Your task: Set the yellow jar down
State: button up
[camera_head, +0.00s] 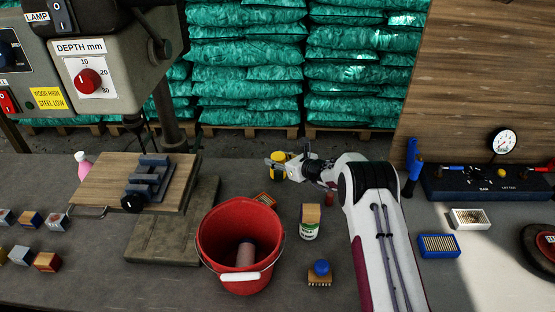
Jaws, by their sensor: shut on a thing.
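The yellow jar (278,158) is small, with a dark band or gap showing on it, and stands near the far edge of the grey bench. My gripper (279,169) is shut on the jar, reaching it from the right, with my white arm coming from the front right. The fingers hide part of the jar. I cannot tell whether its base touches the bench or is slightly above it.
A red bucket (211,237) with a cylinder inside stands front left of the jar. A small box (265,199), a can with a block on top (309,228) and a blue-knobbed block (320,276) are nearby. A drill press (112,75) is left; a gauge panel (475,184) is right.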

jog(key=shift+f, duration=0.1)
jog(key=o, duration=1.1)
jog(key=shift+f, duration=0.15)
jog(key=shift+s, duration=0.1)
jog(key=shift+r+v, duration=0.2)
jog(key=shift+v, duration=3.65)
